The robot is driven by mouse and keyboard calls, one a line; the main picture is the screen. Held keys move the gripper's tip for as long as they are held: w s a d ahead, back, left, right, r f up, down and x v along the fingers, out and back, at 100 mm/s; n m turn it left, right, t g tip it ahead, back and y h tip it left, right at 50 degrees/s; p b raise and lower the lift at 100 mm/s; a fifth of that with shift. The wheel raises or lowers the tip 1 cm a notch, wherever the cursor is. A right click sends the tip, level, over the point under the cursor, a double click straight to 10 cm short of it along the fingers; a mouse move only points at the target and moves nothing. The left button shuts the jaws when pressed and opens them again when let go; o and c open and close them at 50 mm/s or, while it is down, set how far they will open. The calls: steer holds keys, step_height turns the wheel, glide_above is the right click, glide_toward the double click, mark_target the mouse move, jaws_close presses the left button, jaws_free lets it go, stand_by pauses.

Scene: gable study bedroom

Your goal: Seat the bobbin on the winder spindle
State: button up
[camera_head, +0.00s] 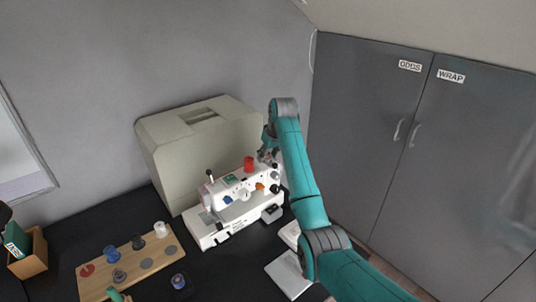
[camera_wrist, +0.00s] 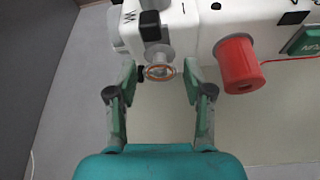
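The white sewing machine (camera_head: 236,205) stands on the dark desk in the head view, and its top edge shows in the wrist view (camera_wrist: 205,28). A pale bobbin with an orange ring (camera_wrist: 159,72) is at the machine's edge in the wrist view, below a black block (camera_wrist: 150,26). The bobbin seems to sit at the winder; the spindle itself is hidden, so I cannot tell how fully it is seated. My gripper (camera_wrist: 160,78) is open, with one finger on each side of the bobbin and visible gaps to both. In the head view my gripper (camera_head: 267,150) is above the machine's right end.
A red thread spool (camera_wrist: 238,63) stands close to the right finger. A large beige case (camera_head: 180,150) is behind the machine. A wooden board (camera_head: 128,269) with several spools lies at left. A pale booklet (camera_head: 288,275) lies at front right, and grey cupboards (camera_head: 380,130) are at right.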

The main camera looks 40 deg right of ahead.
steer(key=shift+r, duration=0.1)
steer(key=v, duration=1.1)
steer(key=shift+r, duration=0.4)
steer(key=shift+s, duration=0.1)
